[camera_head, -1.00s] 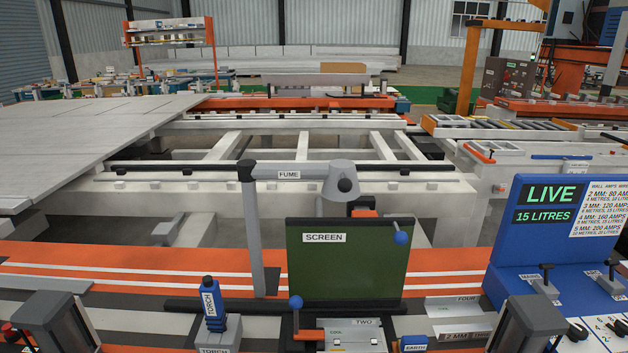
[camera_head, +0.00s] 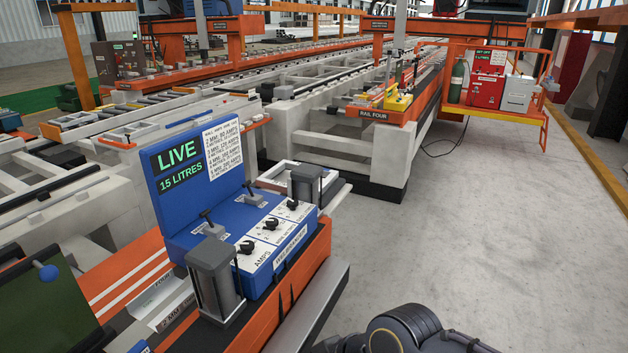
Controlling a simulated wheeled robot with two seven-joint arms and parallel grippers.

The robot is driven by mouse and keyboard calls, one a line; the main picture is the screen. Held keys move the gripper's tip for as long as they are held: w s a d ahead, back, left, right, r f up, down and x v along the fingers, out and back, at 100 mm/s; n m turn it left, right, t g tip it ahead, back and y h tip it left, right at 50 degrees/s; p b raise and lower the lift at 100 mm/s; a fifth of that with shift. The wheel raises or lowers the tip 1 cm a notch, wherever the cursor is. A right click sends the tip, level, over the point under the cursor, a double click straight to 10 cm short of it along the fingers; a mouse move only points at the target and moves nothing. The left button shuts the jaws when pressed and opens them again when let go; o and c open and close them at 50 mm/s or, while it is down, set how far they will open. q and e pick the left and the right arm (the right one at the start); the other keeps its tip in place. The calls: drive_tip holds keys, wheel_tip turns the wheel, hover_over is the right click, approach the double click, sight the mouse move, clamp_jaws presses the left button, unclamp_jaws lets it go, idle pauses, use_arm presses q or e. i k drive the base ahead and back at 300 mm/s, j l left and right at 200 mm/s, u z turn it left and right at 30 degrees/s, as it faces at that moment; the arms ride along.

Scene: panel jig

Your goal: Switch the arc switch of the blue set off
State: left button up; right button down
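The blue set (camera_head: 180,228) stands left of centre, on an orange-edged bench. Its upright panel has a green-lettered display (camera_head: 180,167) reading "LIVE" and "15 LITRES". Two levers stand on its top: a left lever (camera_head: 208,220) and a right lever (camera_head: 251,190). Their small labels are too small to read surely, so I cannot tell which is the arc switch. Several black knobs, one of them a front knob (camera_head: 246,247), sit on white plates along the sloped front. Neither gripper shows; only a dark part of my arm is at the bottom edge.
Grey posts stand beside the set, a near post (camera_head: 215,277) and a far post (camera_head: 304,187). The green screen (camera_head: 45,310) is at the lower left. A red cabinet (camera_head: 487,90) and gas bottle (camera_head: 458,82) stand on a far orange platform. The floor at right is clear.

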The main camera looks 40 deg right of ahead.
sight(246, 184)
drive_tip(key=z, duration=0.9)
drive_tip(key=u, duration=0.75)
drive_tip(key=i+l+u, duration=0.1)
drive_tip(key=l+u, duration=0.45)
drive_tip(key=u, duration=0.25)
drive_tip(key=l+u, duration=0.65)
drive_tip(key=u, duration=0.15)
drive_tip(key=k+l, duration=0.1)
drive_tip(key=l, duration=0.3)
drive_tip(key=k+l+u, duration=0.1)
drive_tip(key=l, duration=0.3)
drive_tip(key=k+l+u, duration=0.1)
drive_tip(key=l, duration=0.25)
drive_tip(key=k+l, duration=0.15)
drive_tip(key=l, duration=0.25)
drive_tip(key=k+l+u, duration=0.1)
drive_tip(key=l, duration=0.25)
